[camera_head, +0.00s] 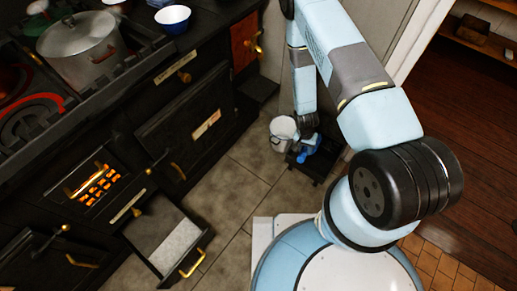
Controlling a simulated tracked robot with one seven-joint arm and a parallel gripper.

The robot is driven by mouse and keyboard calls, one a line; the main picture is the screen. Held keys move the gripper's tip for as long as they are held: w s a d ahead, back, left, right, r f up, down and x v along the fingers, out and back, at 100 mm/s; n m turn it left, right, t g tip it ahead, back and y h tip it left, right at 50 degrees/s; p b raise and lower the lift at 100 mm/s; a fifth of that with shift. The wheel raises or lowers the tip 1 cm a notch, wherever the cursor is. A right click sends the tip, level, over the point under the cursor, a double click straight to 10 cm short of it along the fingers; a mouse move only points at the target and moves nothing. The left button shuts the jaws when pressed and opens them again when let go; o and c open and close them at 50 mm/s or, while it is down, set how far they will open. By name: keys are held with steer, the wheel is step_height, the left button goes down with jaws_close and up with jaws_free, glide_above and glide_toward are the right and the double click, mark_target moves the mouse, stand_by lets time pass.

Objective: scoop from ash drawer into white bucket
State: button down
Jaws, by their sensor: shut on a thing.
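The ash drawer (205,239) is pulled out of the black stove at the lower left, with a brass handle on its front. A grey layer, lighter toward the front, fills its floor. The white bucket (283,127) stands near the top middle, close to the wall. My gripper (308,134) points down just right of the bucket, far from the drawer. It is shut on a blue scoop (310,147), which is small in view and partly hidden by the gripper. I cannot tell whether the scoop holds anything or touches the bucket.
The black stove carries a large lidded pot (78,48) and a blue-and-white bowl (173,19). Its open grate (95,185) glows orange. A low dark stand (318,167) is beside the bucket. Tiled floor (232,187) lies clear between drawer and bucket.

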steer(key=w+d+r+n, duration=0.1)
steer(key=w+r, duration=0.4)
steer(key=r, duration=0.5)
steer(key=w+d+r+n, duration=0.1)
steer(key=w+r, duration=0.4)
steer(key=r, duration=0.6)
steer(key=w+d+r+n, duration=0.2)
steer(key=w+r, duration=0.4)
steer(key=r, duration=0.4)
steer(key=shift+r+t, duration=0.2)
steer(key=shift+t, duration=0.2)
steer(key=shift+s+a, duration=0.1)
